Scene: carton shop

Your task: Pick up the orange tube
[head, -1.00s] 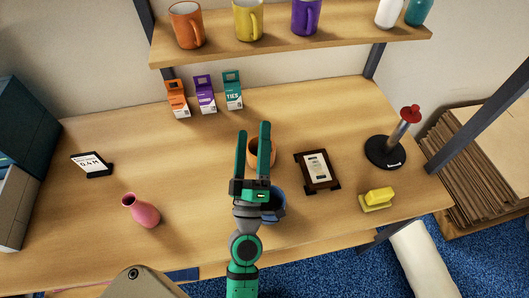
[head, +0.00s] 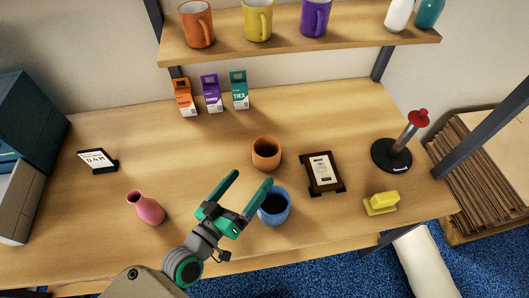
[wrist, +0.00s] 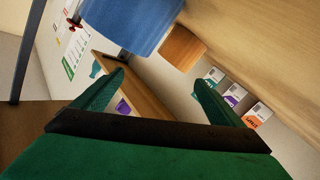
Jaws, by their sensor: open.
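The orange things I see are a small orange carton (head: 185,97) at the back of the table, an orange-brown cup (head: 266,153) mid-table, and an orange mug (head: 197,25) on the shelf. My gripper (head: 252,179) is open and empty, left of the blue cup (head: 274,206) and in front of the orange-brown cup. In the wrist view, the fingers (wrist: 160,80) are spread, with the blue cup (wrist: 130,18), orange-brown cup (wrist: 183,48) and orange carton (wrist: 257,115) beyond.
Purple (head: 212,93) and teal (head: 239,90) cartons stand beside the orange one. A pink vase (head: 148,209) is at front left, a framed card (head: 322,172) right of the cups, a red-topped stand (head: 393,155) farther right. The shelf (head: 300,35) overhangs the back. The left-centre tabletop is clear.

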